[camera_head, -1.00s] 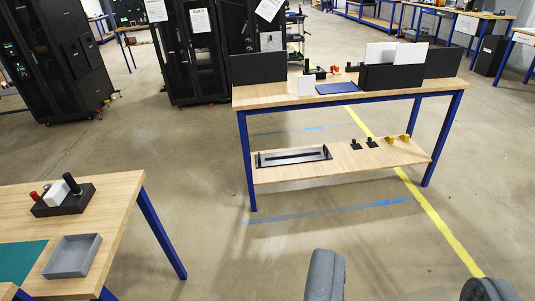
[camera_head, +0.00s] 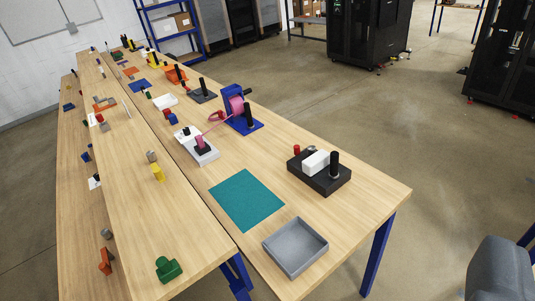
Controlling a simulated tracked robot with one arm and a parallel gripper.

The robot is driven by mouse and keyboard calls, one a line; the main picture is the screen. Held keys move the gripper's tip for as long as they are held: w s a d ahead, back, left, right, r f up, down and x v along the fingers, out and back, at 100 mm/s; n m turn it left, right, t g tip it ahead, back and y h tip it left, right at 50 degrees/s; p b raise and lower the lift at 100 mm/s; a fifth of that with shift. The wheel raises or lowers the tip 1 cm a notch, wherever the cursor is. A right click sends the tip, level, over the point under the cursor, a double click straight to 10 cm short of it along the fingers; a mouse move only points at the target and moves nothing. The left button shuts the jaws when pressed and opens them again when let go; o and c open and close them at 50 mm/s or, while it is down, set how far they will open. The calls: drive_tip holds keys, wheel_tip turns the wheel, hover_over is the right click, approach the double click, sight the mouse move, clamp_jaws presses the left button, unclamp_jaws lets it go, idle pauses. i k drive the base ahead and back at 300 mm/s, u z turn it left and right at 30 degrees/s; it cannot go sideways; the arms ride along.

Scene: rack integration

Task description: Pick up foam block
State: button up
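A small white block (camera_head: 316,162) sits upright in a black holder (camera_head: 329,184) on the wooden table, at the centre right. It looks like the foam block, but its material cannot be told from here. A red piece (camera_head: 297,149) and a black upright cylinder (camera_head: 334,163) stand beside it in the same holder. The block's lower part is hidden by the holder. My gripper is not in view. A grey rounded part of my own body shows at the lower right corner.
An empty grey tray (camera_head: 295,248) and a teal mat (camera_head: 247,200) lie near the table's front. A blue stand with a pink spool (camera_head: 237,107) stands farther back. A second table (camera_head: 130,200) runs along the left. Floor (camera_head: 425,150) to the right is clear; black cabinets (camera_head: 369,35) stand beyond.

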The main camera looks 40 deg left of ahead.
sight(312, 165)
drive_tip(key=u, duration=0.65)
drive_tip(key=i, duration=1.15)
drive_tip(key=u, duration=0.4)
drive_tip(key=k, duration=0.75)
drive_tip(key=u, duration=0.25)
drive_tip(key=i, duration=0.85)
drive_tip(key=z, duration=0.15)
